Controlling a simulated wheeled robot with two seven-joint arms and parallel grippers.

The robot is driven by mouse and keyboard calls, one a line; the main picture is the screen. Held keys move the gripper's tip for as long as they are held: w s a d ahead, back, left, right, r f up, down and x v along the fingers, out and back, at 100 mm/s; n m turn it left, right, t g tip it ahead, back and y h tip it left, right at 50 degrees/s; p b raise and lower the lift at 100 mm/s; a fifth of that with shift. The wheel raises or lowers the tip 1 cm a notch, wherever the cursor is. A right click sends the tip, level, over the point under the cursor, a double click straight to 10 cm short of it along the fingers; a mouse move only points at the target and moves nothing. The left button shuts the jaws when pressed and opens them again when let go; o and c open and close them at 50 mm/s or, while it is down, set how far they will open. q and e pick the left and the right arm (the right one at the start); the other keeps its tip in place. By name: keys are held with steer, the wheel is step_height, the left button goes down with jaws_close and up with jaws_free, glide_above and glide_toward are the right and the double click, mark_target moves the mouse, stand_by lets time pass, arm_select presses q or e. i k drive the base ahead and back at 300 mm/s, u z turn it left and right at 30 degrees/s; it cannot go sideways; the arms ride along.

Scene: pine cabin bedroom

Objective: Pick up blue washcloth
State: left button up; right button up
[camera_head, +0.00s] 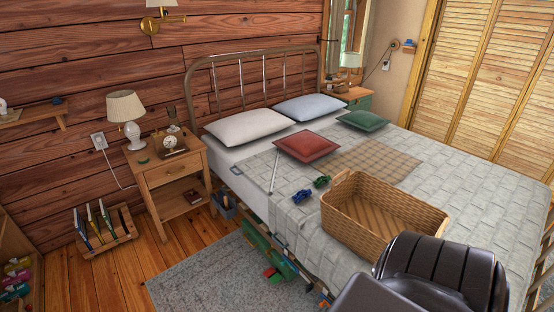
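I cannot make out a blue washcloth for sure. A small dark blue object (303,196) lies on the bed (285,225) beside a small green one (321,181); both look lumpy, perhaps toys. A small blue-grey patch (236,171) shows at the mattress's left edge, too small to identify. A large wicker basket (375,232) stands on the bed; its floor looks empty where it shows, and part of its inside is hidden by its near wall. Neither of my grippers is in view.
Pillows and a red cushion (307,146) lie towards the headboard. A nightstand (160,178) with a lamp (126,112) stands left of the bed. A rack (103,232) and a grey rug (205,280) are on the floor. A dark shiny shape blocks the bottom right.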

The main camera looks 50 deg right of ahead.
mark_target(302, 194)
steer(key=u, duration=0.05)
steer(key=i, duration=1.1)
steer(key=z, duration=3.4)
